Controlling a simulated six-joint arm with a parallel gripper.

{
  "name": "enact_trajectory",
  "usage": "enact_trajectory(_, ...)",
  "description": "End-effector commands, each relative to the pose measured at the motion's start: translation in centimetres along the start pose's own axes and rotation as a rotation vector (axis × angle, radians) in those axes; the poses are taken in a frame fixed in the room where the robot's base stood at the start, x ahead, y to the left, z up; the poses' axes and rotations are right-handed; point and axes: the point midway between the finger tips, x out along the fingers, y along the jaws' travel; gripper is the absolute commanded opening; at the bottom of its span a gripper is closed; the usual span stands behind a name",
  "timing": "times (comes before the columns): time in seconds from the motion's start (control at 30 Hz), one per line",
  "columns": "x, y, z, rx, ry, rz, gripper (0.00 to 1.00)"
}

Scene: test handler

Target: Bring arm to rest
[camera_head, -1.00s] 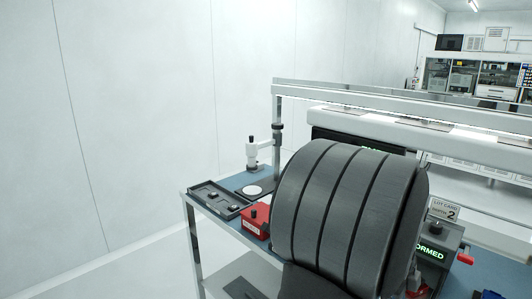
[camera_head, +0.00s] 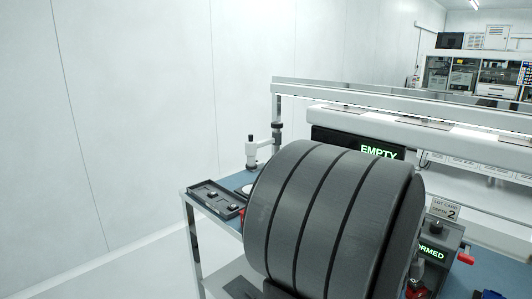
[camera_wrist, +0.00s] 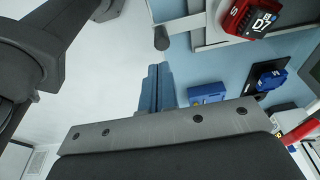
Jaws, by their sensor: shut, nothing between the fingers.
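My gripper (camera_wrist: 157,88) shows in the wrist view as two blue-grey fingers closed against each other, with nothing between them. In the head view a large dark ribbed part of my arm fills the middle front and hides much of the bench; the gripper itself does not show there.
A black tray (camera_head: 215,197) and a white microscope-like device (camera_head: 252,152) stand on the bench's left end. An EMPTY display (camera_head: 379,151) is behind my arm. The wrist view shows a red block (camera_wrist: 252,18) and blue blocks (camera_wrist: 207,93), (camera_wrist: 271,78).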

Motion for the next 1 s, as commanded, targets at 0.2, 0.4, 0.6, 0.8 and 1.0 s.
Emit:
enact_trajectory(0.2,-0.5,0.0,-0.1,0.000,0.000,0.000,0.00)
enact_trajectory(0.4,-0.4,0.0,-0.1,0.000,0.001,-0.001,0.00)
enact_trajectory(0.6,1.4,0.0,0.2,-0.001,0.001,0.001,0.00)
enact_trajectory(0.8,3.4,0.0,0.6,-0.001,0.002,0.000,0.00)
enact_trajectory(1.0,3.8,0.0,0.7,0.000,0.001,-0.002,0.00)
